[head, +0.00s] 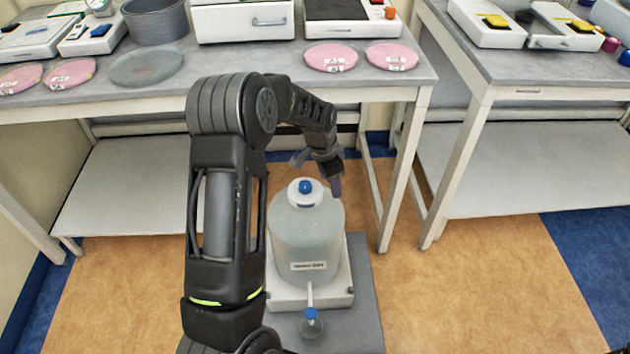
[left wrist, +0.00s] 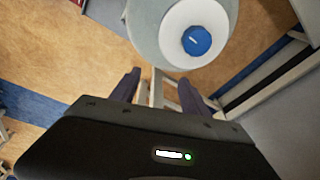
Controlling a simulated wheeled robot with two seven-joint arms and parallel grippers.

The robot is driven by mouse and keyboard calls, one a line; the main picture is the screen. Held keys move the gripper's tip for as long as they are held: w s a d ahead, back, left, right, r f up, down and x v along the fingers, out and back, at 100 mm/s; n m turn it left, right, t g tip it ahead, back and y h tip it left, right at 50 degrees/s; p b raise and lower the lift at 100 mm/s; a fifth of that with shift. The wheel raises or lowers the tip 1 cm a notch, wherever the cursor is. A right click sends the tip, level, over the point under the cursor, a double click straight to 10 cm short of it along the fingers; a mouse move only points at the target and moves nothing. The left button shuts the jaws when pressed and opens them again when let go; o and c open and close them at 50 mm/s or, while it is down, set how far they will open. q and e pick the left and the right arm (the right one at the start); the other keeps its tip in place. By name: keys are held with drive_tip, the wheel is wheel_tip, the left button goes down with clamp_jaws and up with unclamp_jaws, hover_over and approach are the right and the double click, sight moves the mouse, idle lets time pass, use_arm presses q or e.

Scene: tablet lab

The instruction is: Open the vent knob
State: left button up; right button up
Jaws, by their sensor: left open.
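A translucent carboy (head: 303,245) stands upright on a white base (head: 342,292) with a white cap on top. The blue vent knob (head: 305,186) sits in the middle of the cap; it also shows in the left wrist view (left wrist: 197,41), with a light line across it. My left gripper (head: 318,172) is open and empty, just behind and right of the cap. In the left wrist view its fingers (left wrist: 160,88) point toward the carboy, apart from the knob. My right gripper is not in view.
A spigot with a blue top (head: 311,314) juts from the carboy's front over a small clear cup (head: 312,328). A grey bench (head: 230,85) behind holds pink dishes (head: 331,58), a pot (head: 155,20) and devices. Another bench (head: 540,68) stands right. The floor right is clear.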

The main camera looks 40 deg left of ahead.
sight(305, 185)
use_arm(q)
drive_tip(key=s+a+r+m, duration=0.1)
drive_tip(key=a+r, duration=0.1)
drive_tip(key=s+a+r+m+g, duration=0.1)
drive_tip(key=a+r, duration=0.1)
drive_tip(key=s+a+r+m+g, duration=0.1)
drive_tip(key=a+r+m, duration=0.1)
drive_tip(key=shift+s+r+b, duration=0.2)
drive_tip(key=shift+r+b, duration=0.1)
drive_tip(key=shift+r, duration=0.1)
drive_tip(key=shift+f, duration=0.1)
wheel_tip(305, 185, down, 8)
drive_tip(key=shift+r, duration=0.15)
drive_tip(key=shift+c, duration=0.4)
clamp_jaws()
